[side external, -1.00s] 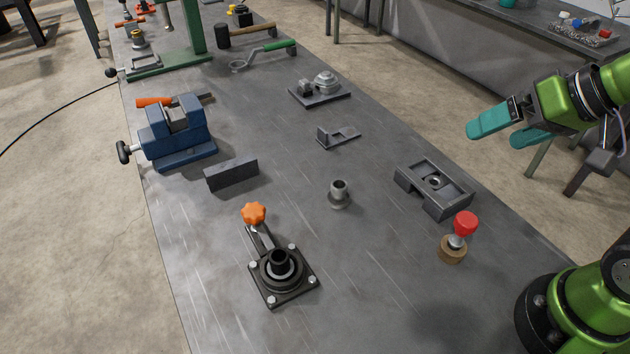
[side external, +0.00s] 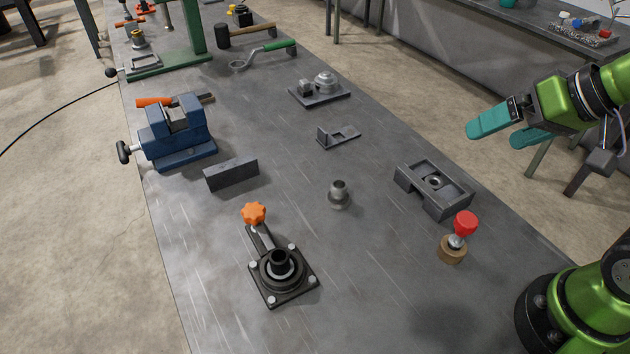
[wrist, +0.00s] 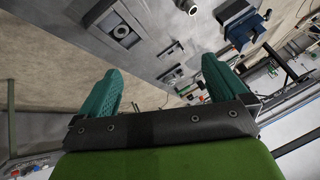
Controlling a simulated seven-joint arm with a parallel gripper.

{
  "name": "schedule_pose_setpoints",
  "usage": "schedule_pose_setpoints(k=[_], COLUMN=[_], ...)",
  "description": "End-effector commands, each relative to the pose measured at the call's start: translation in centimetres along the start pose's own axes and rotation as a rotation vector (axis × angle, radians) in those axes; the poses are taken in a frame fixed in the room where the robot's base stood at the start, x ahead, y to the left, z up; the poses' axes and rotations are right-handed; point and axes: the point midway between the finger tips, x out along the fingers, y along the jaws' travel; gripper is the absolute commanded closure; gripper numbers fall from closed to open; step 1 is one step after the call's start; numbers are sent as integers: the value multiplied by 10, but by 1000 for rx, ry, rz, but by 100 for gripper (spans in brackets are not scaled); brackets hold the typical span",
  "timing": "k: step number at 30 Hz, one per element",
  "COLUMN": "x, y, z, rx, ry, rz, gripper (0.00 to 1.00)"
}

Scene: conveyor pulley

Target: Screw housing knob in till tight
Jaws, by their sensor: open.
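A red knob (side external: 466,223) with a metal shank stands upright on a round brown base (side external: 452,249) at the right of the bench. Behind it lies a dark grey block-shaped housing (side external: 435,188) with a round bore in its middle; it also shows in the wrist view (wrist: 121,30). An orange star knob (side external: 253,213) sits on the arm of a black flanged fixture (side external: 282,275). I cannot tell for sure which knob is the housing knob. My gripper (side external: 507,130), with teal fingers, is open and empty, raised well above the bench's right side. Its spread fingers show in the wrist view (wrist: 160,82).
A grey flanged sleeve (side external: 339,195) stands mid-bench. A dark bar (side external: 231,174), a blue vise (side external: 178,135), a small bracket (side external: 338,136) and a plate with a bearing part (side external: 320,89) lie around it.

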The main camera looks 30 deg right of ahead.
Motion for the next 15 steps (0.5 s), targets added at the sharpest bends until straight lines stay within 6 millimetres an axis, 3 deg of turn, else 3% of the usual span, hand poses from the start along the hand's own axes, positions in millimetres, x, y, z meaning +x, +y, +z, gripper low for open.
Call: schedule_pose_setpoints(k=[4,10,15], x=[0,14,41], y=[0,-5,-40], z=[0,7,-8], rx=[0,-24,-118], ry=[0,-67,-190], rz=[0,4,-2], gripper=[0,28,28])
